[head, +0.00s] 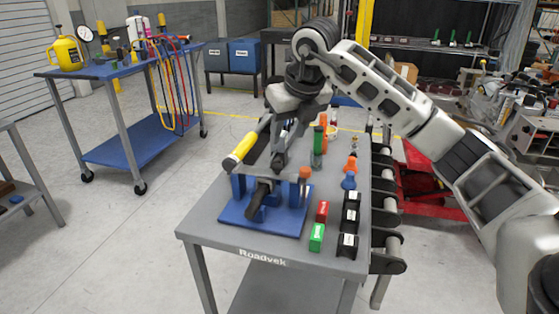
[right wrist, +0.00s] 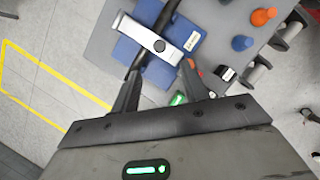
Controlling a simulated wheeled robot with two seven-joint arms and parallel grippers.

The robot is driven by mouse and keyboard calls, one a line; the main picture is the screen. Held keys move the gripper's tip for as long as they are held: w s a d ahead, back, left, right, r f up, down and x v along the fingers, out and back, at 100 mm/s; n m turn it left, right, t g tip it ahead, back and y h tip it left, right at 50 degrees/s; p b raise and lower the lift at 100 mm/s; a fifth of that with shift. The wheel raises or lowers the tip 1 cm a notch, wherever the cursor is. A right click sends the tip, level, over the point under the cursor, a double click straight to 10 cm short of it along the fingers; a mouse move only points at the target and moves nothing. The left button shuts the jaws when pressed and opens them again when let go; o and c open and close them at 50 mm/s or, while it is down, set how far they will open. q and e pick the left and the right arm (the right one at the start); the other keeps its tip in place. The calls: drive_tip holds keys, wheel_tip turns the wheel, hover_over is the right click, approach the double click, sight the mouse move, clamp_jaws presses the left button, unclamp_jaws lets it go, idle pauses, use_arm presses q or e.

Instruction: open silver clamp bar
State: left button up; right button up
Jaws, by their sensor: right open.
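The silver clamp bar (right wrist: 140,34) shows in the right wrist view as a pale bar with a dark round knob, crossing over a blue fixture (right wrist: 128,52). In the head view the blue fixture (head: 235,216) sits on the grey cart, and a dark part lies in it. A yellow-ended handle (head: 240,150) sticks up at its left. My right gripper (head: 279,160) is above the fixture, pointing down. In the right wrist view its fingers (right wrist: 160,72) are apart and empty, with the bar just beyond the tips. Contact cannot be told. My left gripper is out of view.
On the grey cart (head: 208,232), a red block (head: 322,211), a green block (head: 317,238) and black holders (head: 348,222) stand right of the fixture. Orange and blue knobs (head: 349,181) stand behind them. A blue cart (head: 110,70) is at the left. The cart's front left is clear.

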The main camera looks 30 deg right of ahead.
sight(278, 166)
drive_tip(key=x, duration=1)
clamp_jaws()
